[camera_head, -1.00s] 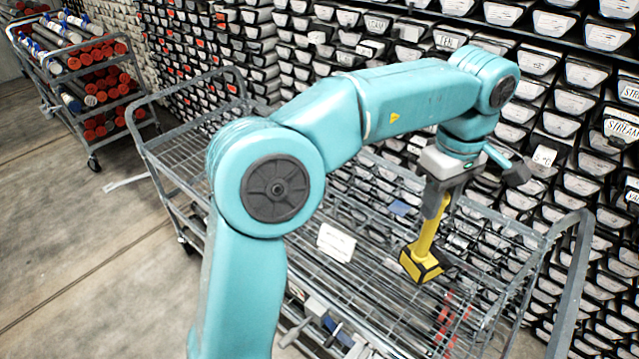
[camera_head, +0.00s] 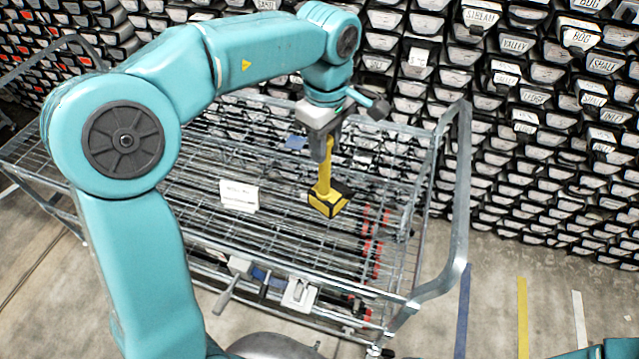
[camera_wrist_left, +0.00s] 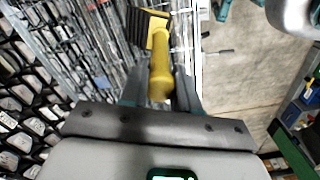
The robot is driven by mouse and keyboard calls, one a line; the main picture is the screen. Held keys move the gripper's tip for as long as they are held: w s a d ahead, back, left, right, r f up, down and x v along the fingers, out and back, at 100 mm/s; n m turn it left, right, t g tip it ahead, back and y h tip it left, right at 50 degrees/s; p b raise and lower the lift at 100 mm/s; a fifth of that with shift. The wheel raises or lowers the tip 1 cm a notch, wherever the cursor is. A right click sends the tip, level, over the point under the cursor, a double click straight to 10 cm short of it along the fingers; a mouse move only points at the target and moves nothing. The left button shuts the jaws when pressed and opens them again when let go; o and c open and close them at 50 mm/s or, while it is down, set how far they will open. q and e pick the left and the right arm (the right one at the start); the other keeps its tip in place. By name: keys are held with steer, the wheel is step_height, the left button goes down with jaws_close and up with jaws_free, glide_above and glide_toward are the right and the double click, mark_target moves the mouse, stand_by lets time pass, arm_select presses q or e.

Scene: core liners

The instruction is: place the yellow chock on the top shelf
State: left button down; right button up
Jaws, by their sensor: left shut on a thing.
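The yellow chock (camera_head: 325,194) has a long yellow handle and a block with black faces at its lower end. My left gripper (camera_head: 327,143) is shut on the top of the handle, and the chock hangs nearly upright below it. In the left wrist view the chock (camera_wrist_left: 160,70) extends out from between the two fingers of the gripper (camera_wrist_left: 160,92). The block shows over the wire top shelf (camera_head: 285,213) of the cart. I cannot tell whether it touches the wires. My right gripper is not in view.
A white card (camera_head: 239,196) is on the shelf's left part, and a small blue item (camera_head: 296,142) lies near its back. A raised end rail (camera_head: 462,200) bounds the right. Stacked core trays (camera_head: 560,130) fill the wall behind.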

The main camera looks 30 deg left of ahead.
arm_select(q)
glide_above(323, 197)
steer(key=f, duration=0.6)
steer(key=shift+a, duration=0.2)
steer(key=f, duration=0.1)
steer(key=w+f, duration=0.1)
steer(key=f, duration=0.1)
steer(key=shift+w, duration=0.15)
steer(key=f, duration=0.1)
steer(key=s+f, duration=0.1)
steer(key=f, duration=0.1)
steer(key=shift+w+f, duration=0.4)
steer(key=shift+w, duration=0.05)
steer(key=shift+s, duration=0.3)
steer(key=c, duration=1.1)
jaws_free()
steer(key=shift+f, duration=0.1)
steer(key=shift+o, duration=1.4)
steer(key=shift+w+f, duration=0.1)
steer(key=shift+w, duration=0.1)
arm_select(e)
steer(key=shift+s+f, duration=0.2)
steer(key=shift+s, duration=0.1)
arm_select(q)
steer(key=shift+s, duration=0.15)
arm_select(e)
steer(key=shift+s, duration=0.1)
